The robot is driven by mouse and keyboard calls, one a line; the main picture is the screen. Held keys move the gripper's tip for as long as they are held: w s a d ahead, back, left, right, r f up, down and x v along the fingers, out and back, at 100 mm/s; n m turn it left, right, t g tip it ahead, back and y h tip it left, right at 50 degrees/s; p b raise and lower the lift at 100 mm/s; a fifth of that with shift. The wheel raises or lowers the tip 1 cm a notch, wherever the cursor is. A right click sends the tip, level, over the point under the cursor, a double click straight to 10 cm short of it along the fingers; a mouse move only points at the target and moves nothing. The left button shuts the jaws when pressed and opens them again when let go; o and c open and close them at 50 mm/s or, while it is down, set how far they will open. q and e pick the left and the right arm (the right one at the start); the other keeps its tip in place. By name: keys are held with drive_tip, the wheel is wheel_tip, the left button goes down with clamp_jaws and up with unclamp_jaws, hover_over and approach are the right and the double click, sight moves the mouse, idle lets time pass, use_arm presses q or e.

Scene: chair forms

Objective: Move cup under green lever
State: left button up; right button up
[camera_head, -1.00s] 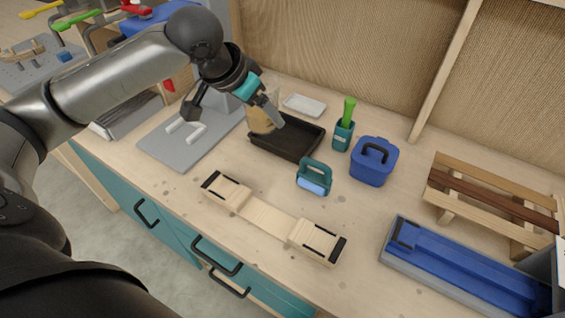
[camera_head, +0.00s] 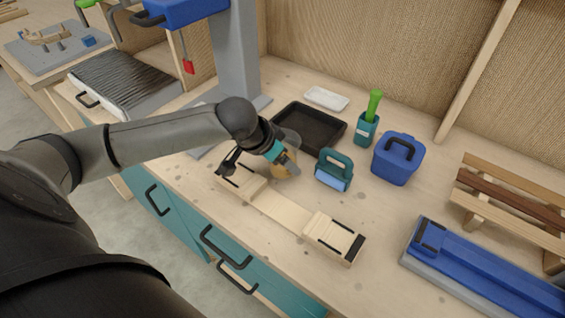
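A translucent cup (camera_head: 290,140) with a tan lower part is at my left gripper (camera_head: 291,167). The gripper's fingers are on the cup, and it appears held just behind the left end of the light wooden piece on the bench. The gripper partly hides the cup. A green lever (camera_head: 86,4) shows at the top left, cut off by the picture's top edge, far from the cup. My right gripper is not in view.
A black tray (camera_head: 338,143), a teal-handled tool (camera_head: 334,160), a teal holder with a green handle (camera_head: 366,128) and a blue bin (camera_head: 397,165) stand behind and right. A grey column (camera_head: 236,50) stands left. Bare bench lies between the wooden piece and the blue trough (camera_head: 480,270).

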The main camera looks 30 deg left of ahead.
use_arm(q)
drive_tip(key=shift+f, duration=0.25)
drive_tip(key=o, duration=0.5)
drive_tip(key=shift+f, duration=0.1)
drive_tip(key=o, duration=0.3)
